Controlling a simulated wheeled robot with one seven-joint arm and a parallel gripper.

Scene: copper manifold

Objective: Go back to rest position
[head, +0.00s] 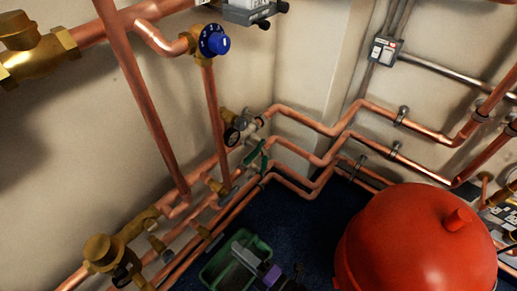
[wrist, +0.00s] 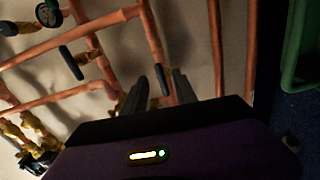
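The copper manifold pipes (head: 215,110) run along the left wall and around the corner, with brass valves and fittings. They also show in the wrist view (wrist: 155,50). My gripper (wrist: 160,78) shows in the wrist view with two dark fingers pointing towards the pipes and wall. A gap of wall shows between the fingers, and nothing is held between them. Its purple body (wrist: 165,155) fills the bottom of that view. In the head view a purple and grey part, which looks like my gripper's body (head: 271,275), is at the bottom centre; its fingers are not clear there.
A green crate (head: 212,273) lies on the dark blue floor beside the lower pipes; its edge shows in the wrist view (wrist: 293,50). A red tank (head: 400,245) stands at lower right. A blue-handled valve (head: 214,41) projects from the wall. Some floor (head: 310,225) is clear.

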